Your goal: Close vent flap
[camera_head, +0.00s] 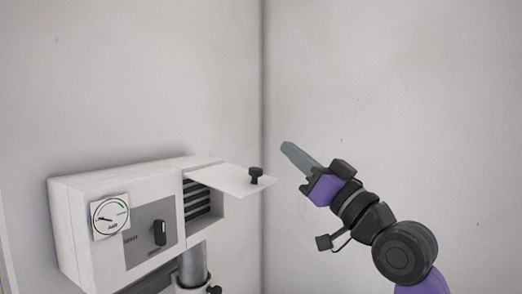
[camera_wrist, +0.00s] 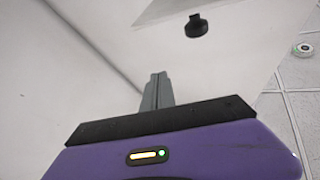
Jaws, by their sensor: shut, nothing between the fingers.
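The vent flap (camera_head: 230,179) is a white panel hinged at its upper edge on a white wall unit (camera_head: 75,205). It stands raised and juts out roughly level, with dark vent slats (camera_head: 196,200) showing below it. A black knob (camera_head: 256,175) sits near its outer edge. In the wrist view the flap (camera_wrist: 240,45) is at the upper right with its knob (camera_wrist: 197,26). My gripper (camera_head: 288,148) is shut and empty, up and to the right of the knob in the head view and apart from it. The wrist view shows its closed grey fingers (camera_wrist: 157,88).
The unit has a round dial gauge (camera_head: 110,216) and a grey panel with a black switch (camera_head: 159,233). A grey pipe (camera_head: 193,264) runs below it. A wall corner lies behind. A small round object (camera_wrist: 302,50) shows on the tiled floor.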

